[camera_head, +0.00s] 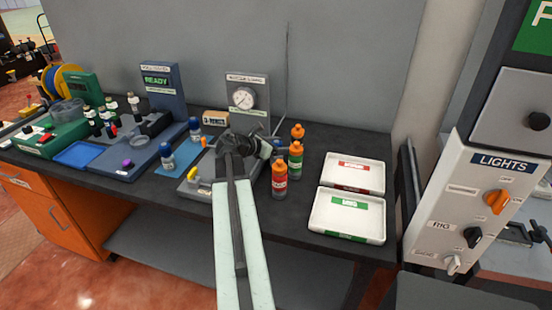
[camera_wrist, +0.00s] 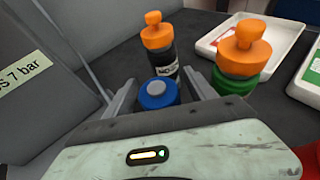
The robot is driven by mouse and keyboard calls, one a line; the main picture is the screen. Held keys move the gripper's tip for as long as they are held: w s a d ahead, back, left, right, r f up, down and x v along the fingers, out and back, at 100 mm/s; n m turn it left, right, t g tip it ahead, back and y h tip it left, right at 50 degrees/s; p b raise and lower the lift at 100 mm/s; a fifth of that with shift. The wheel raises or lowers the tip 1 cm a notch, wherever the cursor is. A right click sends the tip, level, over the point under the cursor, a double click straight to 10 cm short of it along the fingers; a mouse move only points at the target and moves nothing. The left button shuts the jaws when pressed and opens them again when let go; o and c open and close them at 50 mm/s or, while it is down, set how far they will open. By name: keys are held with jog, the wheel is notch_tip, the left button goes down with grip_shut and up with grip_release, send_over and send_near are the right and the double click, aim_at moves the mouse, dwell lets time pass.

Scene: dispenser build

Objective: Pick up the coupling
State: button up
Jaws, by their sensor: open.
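My gripper (camera_wrist: 158,95) is open in the wrist view, with one finger on each side of a round blue piece (camera_wrist: 157,93). This piece has a lighter blue centre on top and may be the coupling; I cannot tell for sure. Its lower part is hidden behind my gripper body. I cannot tell whether the fingers touch it. In the head view my gripper (camera_head: 266,149) is over the bench beside the orange-topped bottles, and my arm hides much of what is below it.
A dark orange-topped bottle (camera_wrist: 161,58) stands just beyond the blue piece, and a green one (camera_wrist: 238,72) stands to its right. A red bottle (camera_head: 279,182) is close to my arm. White trays (camera_head: 350,235) lie at right. A gauge stand (camera_head: 257,84) is behind.

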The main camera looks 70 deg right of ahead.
grip_shut()
dwell(0.3)
